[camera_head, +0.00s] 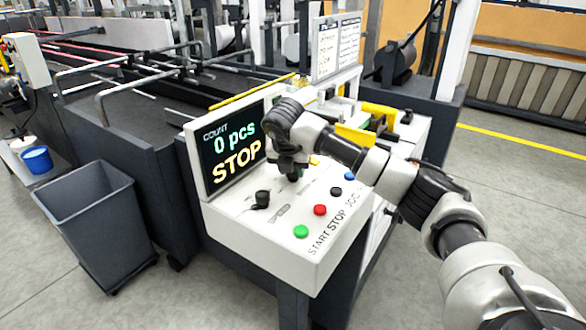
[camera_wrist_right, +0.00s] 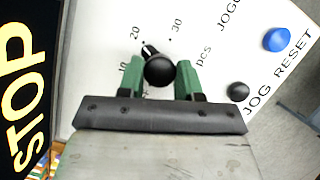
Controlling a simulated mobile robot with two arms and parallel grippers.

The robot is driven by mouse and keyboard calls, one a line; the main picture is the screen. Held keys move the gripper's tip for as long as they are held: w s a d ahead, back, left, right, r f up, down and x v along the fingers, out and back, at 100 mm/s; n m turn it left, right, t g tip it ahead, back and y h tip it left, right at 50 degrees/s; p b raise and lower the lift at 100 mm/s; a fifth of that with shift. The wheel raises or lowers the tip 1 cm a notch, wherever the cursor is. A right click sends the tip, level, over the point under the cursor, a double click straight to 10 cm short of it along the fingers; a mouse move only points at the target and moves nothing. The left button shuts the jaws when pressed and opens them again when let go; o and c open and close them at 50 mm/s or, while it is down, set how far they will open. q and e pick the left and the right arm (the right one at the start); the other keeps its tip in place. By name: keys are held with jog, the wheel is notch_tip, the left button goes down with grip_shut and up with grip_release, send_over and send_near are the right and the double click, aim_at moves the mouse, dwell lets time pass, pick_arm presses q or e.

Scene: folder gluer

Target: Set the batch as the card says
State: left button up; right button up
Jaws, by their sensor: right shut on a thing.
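My right gripper (camera_head: 290,172) reaches down onto the sloped control panel (camera_head: 240,222). In the right wrist view its green fingers (camera_wrist_right: 160,78) stand on either side of a black round knob (camera_wrist_right: 159,71) and are shut on it. The knob's white pointer points toward the 20 mark on a scale with 30 and "pcs" beside it. The screen (camera_head: 232,150) reads "COUNT 0 pcs STOP". Two white printed cards (camera_head: 337,47) stand above the machine; their text is too small to read. My left gripper is not in view.
A second black knob (camera_head: 262,198) sits left of the gripper. The green (camera_head: 301,231), red (camera_head: 320,210), black (camera_head: 336,191) and blue (camera_head: 349,176) buttons line the panel's right side. A grey bin (camera_head: 95,225) stands at left. Floor at right is clear.

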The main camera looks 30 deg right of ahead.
jog(key=shift+m, duration=0.5)
jog(key=o, duration=0.9)
jog(key=b+v, duration=0.1)
jog(key=v, duration=0.9)
jog(key=shift+a+r, duration=0.2)
jog(key=shift+r, duration=0.15)
